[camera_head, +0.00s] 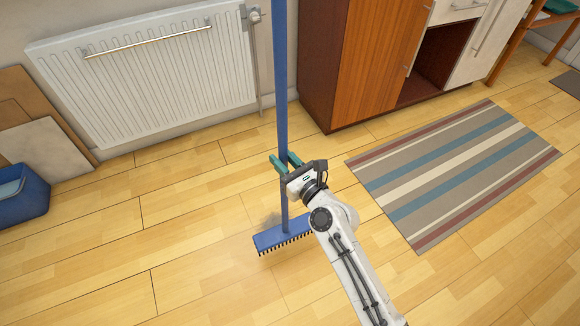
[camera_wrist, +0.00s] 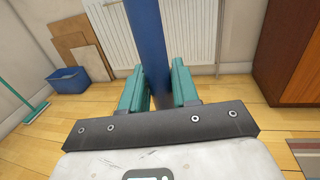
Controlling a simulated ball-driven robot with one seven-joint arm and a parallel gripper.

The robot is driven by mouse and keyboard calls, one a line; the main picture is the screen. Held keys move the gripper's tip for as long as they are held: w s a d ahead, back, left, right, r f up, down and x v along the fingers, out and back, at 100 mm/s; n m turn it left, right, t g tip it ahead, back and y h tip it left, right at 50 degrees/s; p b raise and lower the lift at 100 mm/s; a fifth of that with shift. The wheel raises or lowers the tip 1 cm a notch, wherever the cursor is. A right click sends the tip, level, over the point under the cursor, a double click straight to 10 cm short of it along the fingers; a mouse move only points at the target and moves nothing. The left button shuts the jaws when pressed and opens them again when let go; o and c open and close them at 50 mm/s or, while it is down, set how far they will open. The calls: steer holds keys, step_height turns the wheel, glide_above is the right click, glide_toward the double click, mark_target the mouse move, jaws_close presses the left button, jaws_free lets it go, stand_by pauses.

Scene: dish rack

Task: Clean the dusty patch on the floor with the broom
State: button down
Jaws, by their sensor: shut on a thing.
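The blue broom (camera_head: 282,100) stands nearly upright. Its blue head (camera_head: 283,236) with dark bristles is at floor level in the head view. In the wrist view the blue handle (camera_wrist: 148,35) runs between the two fingers of my gripper (camera_wrist: 157,80). A faint greyish dusty patch (camera_head: 272,219) shows on the wooden floor just behind the broom head. My arm and the broom head may hide part of it.
A white radiator (camera_head: 150,75) is on the wall behind. A wooden cabinet (camera_head: 365,60) stands at the back right, with a striped rug (camera_head: 455,175) in front. A blue bucket (camera_head: 20,195) and boards (camera_head: 45,148) are at the left. The floor at left front is clear.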

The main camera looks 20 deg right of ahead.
steer(key=shift+r, duration=0.2)
step_height(320, 180, down, 7)
steer(key=b, duration=0.5)
steer(key=shift+r, duration=0.2)
steer(key=shift+f+b, duration=0.75)
stand_by(1.7)
steer(key=w+b, duration=0.1)
steer(key=w, duration=0.8)
steer(key=shift+f, duration=0.15)
stand_by(1.0)
steer(key=shift+w, duration=0.2)
